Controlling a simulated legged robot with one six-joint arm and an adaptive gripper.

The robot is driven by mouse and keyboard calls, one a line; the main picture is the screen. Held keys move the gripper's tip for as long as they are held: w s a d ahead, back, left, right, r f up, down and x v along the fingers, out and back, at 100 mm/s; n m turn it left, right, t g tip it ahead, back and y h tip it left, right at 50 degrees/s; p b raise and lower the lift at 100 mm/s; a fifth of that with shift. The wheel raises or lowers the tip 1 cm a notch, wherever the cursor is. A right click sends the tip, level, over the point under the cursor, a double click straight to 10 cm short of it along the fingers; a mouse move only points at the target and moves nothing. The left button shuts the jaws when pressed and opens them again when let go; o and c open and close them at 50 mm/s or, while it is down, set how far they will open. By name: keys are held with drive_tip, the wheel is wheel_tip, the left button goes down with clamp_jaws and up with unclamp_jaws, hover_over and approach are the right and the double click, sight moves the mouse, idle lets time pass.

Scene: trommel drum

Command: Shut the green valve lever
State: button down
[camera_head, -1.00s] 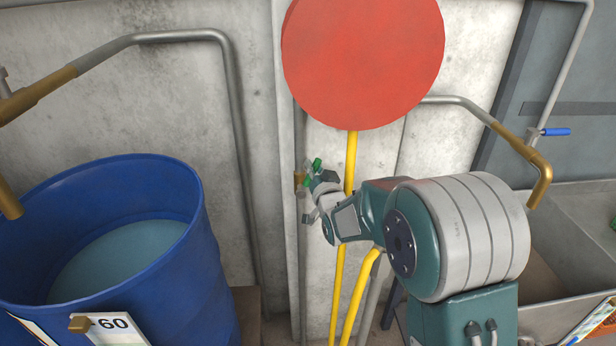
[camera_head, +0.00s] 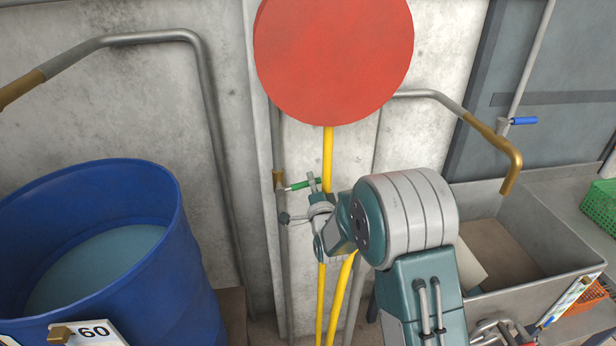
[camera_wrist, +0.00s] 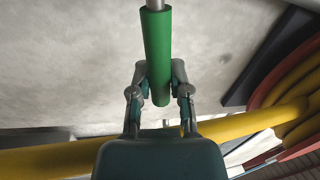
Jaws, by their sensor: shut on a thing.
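The green valve lever (camera_head: 301,184) sticks out to the right from a brass valve (camera_head: 279,180) on a thin upright pipe by the wall. My gripper (camera_head: 313,187) is at the lever's free right end. In the wrist view the green grip (camera_wrist: 157,45) runs down between the two fingers of my gripper (camera_wrist: 159,80), which are shut on its end. The valve body is out of sight in the wrist view.
A blue barrel (camera_head: 165,250) of liquid is at left. A grey sink (camera_head: 555,250) and a blue-handled tap (camera_head: 523,121) are at right. Green and orange baskets sit far right.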

drive_tip(key=shift+d+f+m+h, duration=0.1)
drive_tip(key=shift+f+m+h, duration=0.15)
drive_tip(key=shift+f+m, duration=0.5)
drive_tip(key=shift+d+f+m+h, duration=0.1)
drive_tip(key=shift+f+m+h, duration=0.25)
drive_tip(key=shift+m, duration=0.7)
drive_tip(key=shift+f, duration=0.2)
drive_tip(key=c, duration=0.6)
unclamp_jaws()
drive_tip(key=shift+r, duration=0.1)
drive_tip(key=v, duration=1.2)
drive_tip(key=shift+w+f, duration=0.1)
drive_tip(key=shift+f, duration=0.15)
